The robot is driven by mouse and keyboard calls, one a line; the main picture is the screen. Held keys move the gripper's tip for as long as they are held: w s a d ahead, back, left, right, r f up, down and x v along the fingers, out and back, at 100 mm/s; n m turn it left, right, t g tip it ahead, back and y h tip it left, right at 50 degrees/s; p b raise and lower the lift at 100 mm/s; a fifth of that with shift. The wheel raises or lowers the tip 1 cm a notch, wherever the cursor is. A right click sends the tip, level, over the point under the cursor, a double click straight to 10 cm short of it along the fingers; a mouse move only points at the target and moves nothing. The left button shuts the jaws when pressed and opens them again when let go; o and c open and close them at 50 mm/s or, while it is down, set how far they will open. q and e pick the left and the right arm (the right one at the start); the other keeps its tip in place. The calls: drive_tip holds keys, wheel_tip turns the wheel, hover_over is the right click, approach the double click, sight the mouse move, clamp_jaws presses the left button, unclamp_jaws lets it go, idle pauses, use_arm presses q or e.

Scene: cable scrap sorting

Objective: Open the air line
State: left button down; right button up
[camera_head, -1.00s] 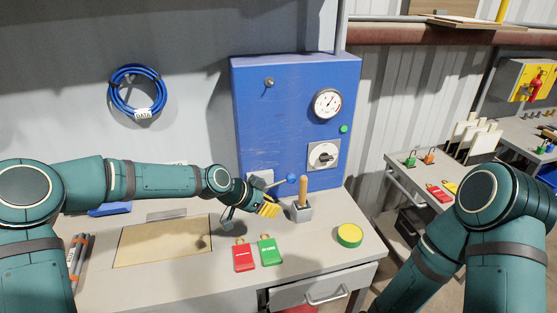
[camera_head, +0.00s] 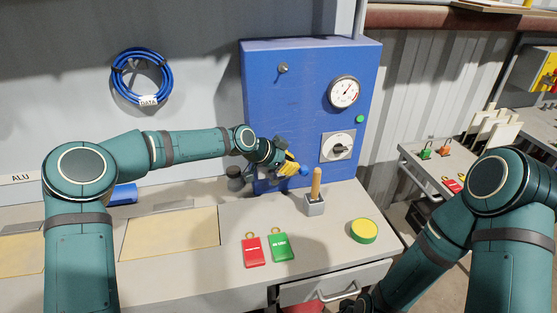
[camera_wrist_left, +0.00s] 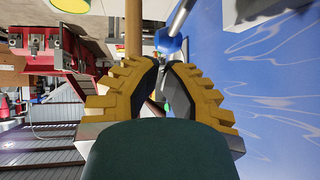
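The blue cabinet (camera_head: 313,105) stands at the back of the bench. A lever with a blue ball knob (camera_head: 304,169) sits low on its front. My left gripper (camera_head: 291,166) is at the cabinet, just left of the knob. Its yellow fingers hide most of the lever. In the left wrist view the fingertips (camera_wrist_left: 165,65) are almost together with nothing clearly held between them. The blue knob (camera_wrist_left: 168,47) shows just beyond the tips, with a metal rod above it. Whether they touch, I cannot tell.
A wooden-handled lever on a grey block (camera_head: 315,195) stands close to the right of my left gripper. A red tag (camera_head: 252,252), a green tag (camera_head: 281,247) and a yellow-topped green button (camera_head: 363,231) are on the bench. The cabinet bears a gauge (camera_head: 343,92) and a rotary switch (camera_head: 338,147).

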sight(303, 173)
use_arm(q)
drive_tip(key=shift+x, duration=2.05)
drive_tip(key=shift+d+f+b, duration=0.1)
drive_tip(key=shift+f+b, duration=0.15)
drive_tip(key=shift+b, duration=0.3)
drive_tip(key=shift+d+f, duration=0.25)
drive_tip(key=shift+w+d+f+y, duration=0.1)
drive_tip(key=shift+f+y, duration=0.05)
drive_tip(key=shift+y, duration=0.15)
drive_tip(key=shift+d+f, duration=0.1)
drive_tip(key=shift+f, duration=0.1)
drive_tip(key=shift+f+b, duration=0.35)
drive_tip(key=shift+r+y, duration=0.15)
drive_tip(key=shift+y, duration=0.15)
